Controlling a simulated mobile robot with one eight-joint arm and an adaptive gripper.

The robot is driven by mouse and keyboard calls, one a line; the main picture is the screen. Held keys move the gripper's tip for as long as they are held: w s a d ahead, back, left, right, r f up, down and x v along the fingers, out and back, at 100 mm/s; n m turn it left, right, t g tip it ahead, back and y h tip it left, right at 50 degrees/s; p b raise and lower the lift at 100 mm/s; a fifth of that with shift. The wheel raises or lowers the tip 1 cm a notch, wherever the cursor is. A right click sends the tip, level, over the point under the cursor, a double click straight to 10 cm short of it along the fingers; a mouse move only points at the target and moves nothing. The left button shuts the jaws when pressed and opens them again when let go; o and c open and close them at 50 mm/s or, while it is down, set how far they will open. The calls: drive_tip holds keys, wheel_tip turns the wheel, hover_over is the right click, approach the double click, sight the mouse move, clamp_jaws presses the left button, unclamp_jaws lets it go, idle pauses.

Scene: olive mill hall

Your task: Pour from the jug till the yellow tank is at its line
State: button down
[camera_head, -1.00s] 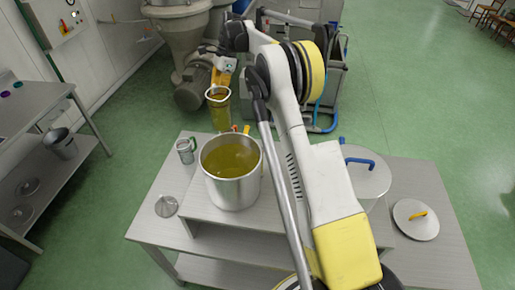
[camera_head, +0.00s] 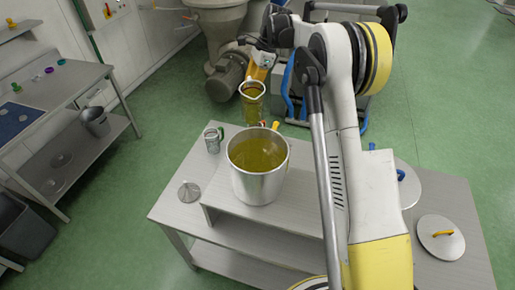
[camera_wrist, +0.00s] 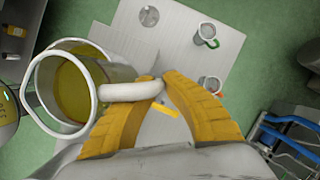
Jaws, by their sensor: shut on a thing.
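The jug (camera_head: 253,104) is clear with a white rim and handle and holds yellow-green oil. My gripper (camera_head: 261,73) is shut on its handle. In the wrist view the jug (camera_wrist: 75,85) is at the left, and the yellow fingers (camera_wrist: 158,92) close on the white handle. The jug looks about upright, with no stream from it. An open steel tank (camera_head: 257,185), with a yellow handle at its back rim, stands on the bench nearer than the jug. It holds yellow-green oil; I cannot make out a line inside it.
A green-handled cup (camera_head: 213,141) and a steel funnel-like piece (camera_head: 189,193) are left of the tank. A blue-handled lid (camera_head: 407,185) is partly behind my arm.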

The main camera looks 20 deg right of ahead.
sight(250, 84)
drive_tip(key=shift+s+r+t+p, duration=0.15)
drive_tip(key=shift+s+r+t, duration=0.2)
drive_tip(key=shift+r+t, duration=0.25)
drive_tip(key=shift+s+r+t+p, duration=0.15)
drive_tip(key=shift+s+r+t, duration=0.15)
drive_tip(key=shift+r+t, duration=0.3)
drive_tip(key=shift+s+a+r+n+t+h, duration=0.1)
drive_tip(key=shift+s+a+n+t+h, duration=0.1)
drive_tip(key=shift+s+n+t+h, duration=0.15)
drive_tip(key=shift+s+r+t, duration=0.1)
drive_tip(key=shift+s+t, duration=0.05)
drive_tip(key=shift+t, duration=0.2)
drive_tip(key=shift+s+d+r, duration=0.1)
drive_tip(key=shift+r, duration=0.05)
drive_tip(key=shift+t, duration=0.3)
